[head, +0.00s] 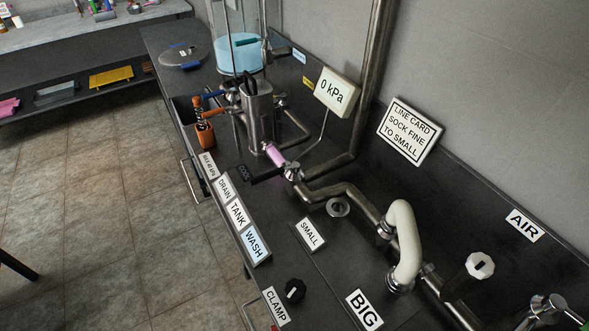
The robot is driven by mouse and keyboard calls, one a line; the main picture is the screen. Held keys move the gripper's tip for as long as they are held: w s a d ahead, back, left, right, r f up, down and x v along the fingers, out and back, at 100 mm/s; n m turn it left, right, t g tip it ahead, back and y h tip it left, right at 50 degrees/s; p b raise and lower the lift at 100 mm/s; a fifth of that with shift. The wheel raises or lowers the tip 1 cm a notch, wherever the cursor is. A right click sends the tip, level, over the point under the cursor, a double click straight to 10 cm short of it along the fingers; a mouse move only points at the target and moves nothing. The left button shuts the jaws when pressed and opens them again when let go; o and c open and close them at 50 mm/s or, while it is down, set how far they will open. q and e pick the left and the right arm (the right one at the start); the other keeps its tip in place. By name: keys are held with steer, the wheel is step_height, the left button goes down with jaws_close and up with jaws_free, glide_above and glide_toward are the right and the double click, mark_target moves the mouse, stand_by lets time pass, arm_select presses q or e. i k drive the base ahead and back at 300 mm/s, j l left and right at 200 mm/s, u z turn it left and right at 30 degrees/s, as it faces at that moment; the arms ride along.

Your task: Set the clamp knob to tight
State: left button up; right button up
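A black round knob (294,290) with a small white mark sits on the dark counter at the bottom of the head view. A white sign reading CLAMP (276,308) stands just left of and below it, so I take this as the clamp knob. I cannot read a tight or loose marking beside it. Neither of my grippers shows in the head view, and nothing touches the knob.
Signs reading SMALL (310,234) and BIG (364,310) stand near the knob. A white curved hose (402,240) and steel pipe (350,200) run behind it. A white knob (480,265) is at right. A gauge display (337,92) reads 0 kPa.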

mark_target(296, 290)
steer(key=k+j+z, duration=0.5)
steer(key=k+j, duration=0.25)
steer(key=i+j+u, duration=0.1)
steer(key=i+j, duration=0.6)
steer(key=i, duration=0.2)
steer(key=k+j+u, duration=0.05)
